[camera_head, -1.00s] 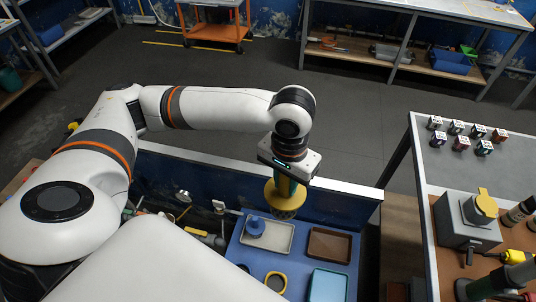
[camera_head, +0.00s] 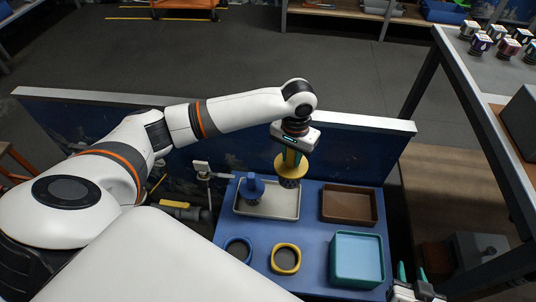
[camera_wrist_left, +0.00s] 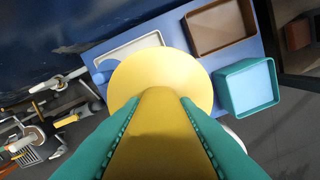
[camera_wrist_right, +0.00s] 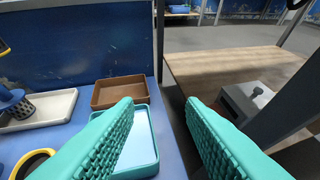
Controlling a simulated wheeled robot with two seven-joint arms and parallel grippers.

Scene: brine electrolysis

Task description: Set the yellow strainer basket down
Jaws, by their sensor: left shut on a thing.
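The yellow strainer basket (camera_head: 291,168) hangs upright under my left gripper (camera_head: 291,156), above the blue board. My left gripper is shut on its yellow handle; in the left wrist view the teal fingers press both sides of the handle, and the yellow flange (camera_wrist_left: 195,75) hides what is under it. A blue strainer basket (camera_head: 255,187) stands on a white tray (camera_head: 288,213). A yellow ring holder (camera_head: 286,260) and a blue ring holder (camera_head: 238,250) sit nearer me on the board. My right gripper (camera_wrist_right: 160,125) is open and empty, right of the teal tray.
The blue board (camera_head: 308,235) also carries a brown tray (camera_head: 349,205) and a teal tray (camera_head: 357,260). A low blue wall (camera_head: 360,147) stands behind it. A dark table frame (camera_head: 490,140) rises at the right. Pipes and clamps (camera_head: 182,211) lie left of the board.

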